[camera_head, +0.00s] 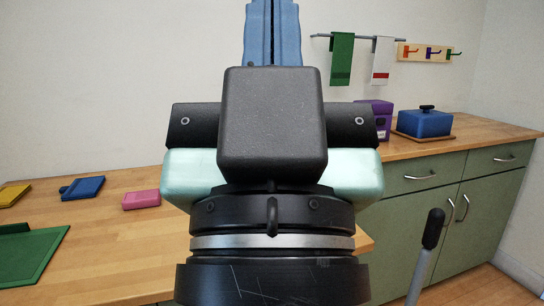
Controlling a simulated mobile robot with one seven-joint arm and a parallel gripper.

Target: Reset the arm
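My gripper (272,20) stands upright in the middle of the head view, seen from behind. Its two blue fingers point up and lie close together with only a thin dark line between them. They look shut, and no held thing shows. The fingertips run out of the top of the frame. My black and pale green wrist parts fill the centre and hide the middle of the counter.
A wooden counter (90,250) on the left bears yellow (12,195), blue (82,188) and pink (141,199) items and a green board (30,262). Green cabinets (490,215) carry a blue lidded dish (425,122) and a purple box (376,112). Towels (342,60) hang behind.

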